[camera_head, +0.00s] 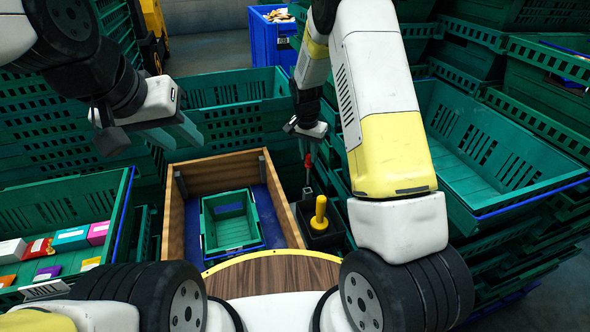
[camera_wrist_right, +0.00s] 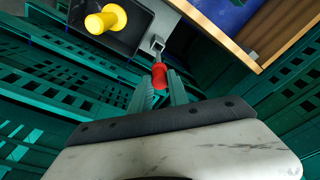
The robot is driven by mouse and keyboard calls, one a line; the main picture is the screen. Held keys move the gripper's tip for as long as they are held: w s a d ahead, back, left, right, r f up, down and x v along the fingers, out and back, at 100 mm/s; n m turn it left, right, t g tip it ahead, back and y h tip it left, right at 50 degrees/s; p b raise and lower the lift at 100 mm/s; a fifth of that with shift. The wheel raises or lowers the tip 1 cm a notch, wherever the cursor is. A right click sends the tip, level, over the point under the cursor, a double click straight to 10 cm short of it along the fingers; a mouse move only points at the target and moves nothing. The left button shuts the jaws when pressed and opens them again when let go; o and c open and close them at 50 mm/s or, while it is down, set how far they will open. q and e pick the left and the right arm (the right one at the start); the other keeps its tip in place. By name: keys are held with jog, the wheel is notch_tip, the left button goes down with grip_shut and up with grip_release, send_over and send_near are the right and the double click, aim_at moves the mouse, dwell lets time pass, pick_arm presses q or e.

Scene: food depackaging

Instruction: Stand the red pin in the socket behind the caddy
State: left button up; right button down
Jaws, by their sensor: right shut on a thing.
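The red pin (camera_head: 308,161) is held upright below my right gripper (camera_head: 306,140), whose jaws are shut on it. In the right wrist view the red pin (camera_wrist_right: 159,75) lies between the green fingers of the right gripper (camera_wrist_right: 160,84). Its far end points at the small grey square socket (camera_wrist_right: 157,44); whether it is inside cannot be told. The socket (camera_head: 307,191) stands beside the black caddy (camera_head: 318,238), on its far side. A yellow peg-shaped thing (camera_head: 320,210) stands in the caddy. My left gripper (camera_head: 184,134) looks open and empty, left of the wooden box.
A wooden box (camera_head: 174,219) holding a green crate (camera_head: 208,243) stands left of the caddy. A green crate with colourful packages (camera_head: 72,239) is at the left. Stacked green crates (camera_head: 500,165) rise close on the right. A blue bin (camera_head: 268,40) stands behind.

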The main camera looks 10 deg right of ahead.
aim_at(308, 172)
notch_tip(308, 172, down, 9)
jog(key=shift+f, duration=0.1)
dwell(0.3)
jog(key=shift+f, duration=0.1)
jog(key=c, duration=1.3)
grip_release()
jog(key=shift+o, duration=0.2)
